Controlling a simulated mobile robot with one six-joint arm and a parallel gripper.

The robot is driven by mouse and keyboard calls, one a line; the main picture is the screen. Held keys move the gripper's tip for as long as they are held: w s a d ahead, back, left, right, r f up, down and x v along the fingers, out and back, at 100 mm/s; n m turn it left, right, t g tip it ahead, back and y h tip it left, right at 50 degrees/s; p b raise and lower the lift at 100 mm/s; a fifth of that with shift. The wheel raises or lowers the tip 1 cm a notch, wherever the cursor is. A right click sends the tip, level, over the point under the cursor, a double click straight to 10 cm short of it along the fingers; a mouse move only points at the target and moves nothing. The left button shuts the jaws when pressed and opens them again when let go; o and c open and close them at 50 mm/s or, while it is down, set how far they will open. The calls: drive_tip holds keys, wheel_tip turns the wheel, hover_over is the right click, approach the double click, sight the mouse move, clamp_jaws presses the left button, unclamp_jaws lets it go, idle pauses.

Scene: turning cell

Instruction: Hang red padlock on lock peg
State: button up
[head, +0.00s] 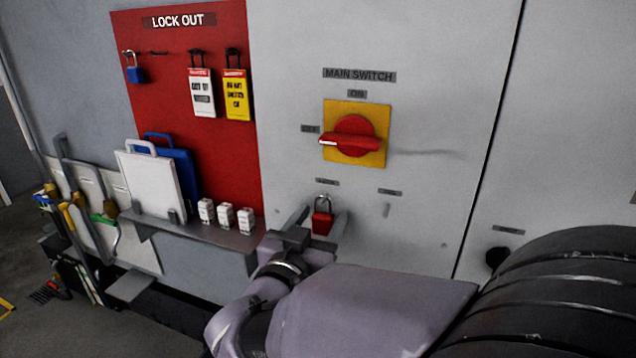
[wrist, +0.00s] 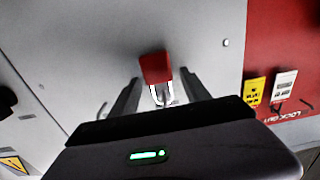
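The red padlock (head: 322,222) is upright, shackle up, against the grey cabinet front, below a small label (head: 326,182) too small to read. It appears to hang there; the peg behind its shackle cannot be made out. My gripper (head: 323,213) has one finger on each side of the padlock. In the wrist view the red padlock (wrist: 155,67) shows upside down between the fingers of my gripper (wrist: 159,80), with a gap on both sides, so the gripper is open. A small peg (head: 386,210) sticks out bare under a second label to the right.
The main switch (head: 353,138), a red handle on a yellow plate, is above. Left is the red lock-out board (head: 150,110) with a blue padlock (head: 135,73) and two tags. A shelf (head: 215,234) with small white boxes stands left of my gripper.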

drive_tip(key=shift+s, duration=0.1)
drive_tip(key=p+v, duration=0.2)
drive_tip(key=v, duration=1.5)
drive_tip(key=w+d+m+g+y+b, duration=0.2)
drive_tip(key=w+y, duration=0.6)
drive_tip(key=w, duration=0.1)
drive_tip(key=s+d+f+g, duration=0.4)
drive_tip(key=s+d+f, duration=0.1)
drive_tip(key=s, duration=0.4)
drive_tip(key=s+d+f+n+g, duration=0.1)
drive_tip(key=s+d+f+g, duration=0.3)
drive_tip(key=s+d, duration=0.4)
drive_tip(key=shift+s+d+f+n+g+b, duration=0.2)
drive_tip(key=shift+s+f+n+g+b, duration=0.1)
drive_tip(key=shift+s+f+g+b, duration=0.25)
